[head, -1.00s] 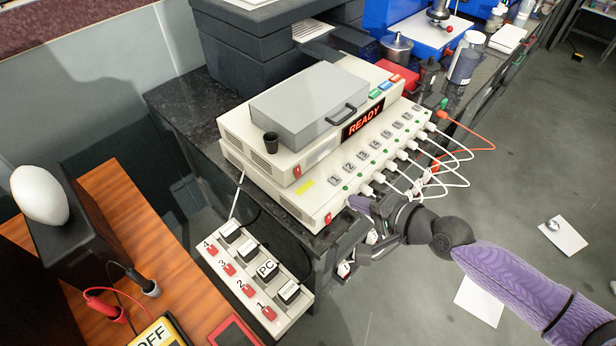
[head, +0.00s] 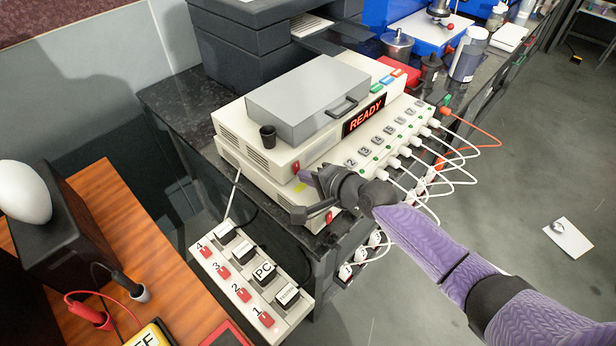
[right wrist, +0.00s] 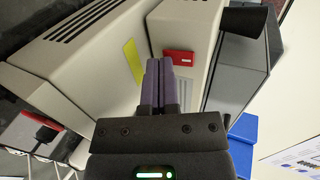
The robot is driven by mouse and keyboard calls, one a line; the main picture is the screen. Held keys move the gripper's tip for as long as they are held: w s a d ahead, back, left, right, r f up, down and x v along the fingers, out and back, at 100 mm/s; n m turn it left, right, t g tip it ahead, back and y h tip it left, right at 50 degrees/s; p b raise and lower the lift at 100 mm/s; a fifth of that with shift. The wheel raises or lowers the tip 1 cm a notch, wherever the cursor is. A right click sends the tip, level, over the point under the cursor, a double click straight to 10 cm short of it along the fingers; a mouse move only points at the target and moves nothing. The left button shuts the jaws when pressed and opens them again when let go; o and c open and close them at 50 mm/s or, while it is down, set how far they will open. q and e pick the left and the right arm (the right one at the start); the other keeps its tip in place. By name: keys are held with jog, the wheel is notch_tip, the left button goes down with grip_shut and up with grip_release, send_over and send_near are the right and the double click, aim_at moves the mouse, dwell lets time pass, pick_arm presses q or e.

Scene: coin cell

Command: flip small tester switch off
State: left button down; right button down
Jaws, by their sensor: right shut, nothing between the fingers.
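Two cream tester units are stacked on the dark bench. The upper, smaller unit (head: 270,150) has a lit READY display and a red rocker switch (head: 296,167) on its near end. This switch also shows in the right wrist view (right wrist: 180,57), just beyond the fingertips. The lower unit (head: 240,165) has its own red switch (head: 329,214), partly behind my arm; it also shows in the right wrist view (right wrist: 40,130). My right gripper (head: 305,178) is shut and empty, close to the upper switch; contact cannot be told. My left gripper is not in view.
A grey lidded box (head: 305,95) and a black cup (head: 267,137) sit on the upper unit. White cables (head: 455,170) hang from the lower unit's right side. A power strip (head: 250,270) with red switches lies in front, beside the wooden desk (head: 130,235).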

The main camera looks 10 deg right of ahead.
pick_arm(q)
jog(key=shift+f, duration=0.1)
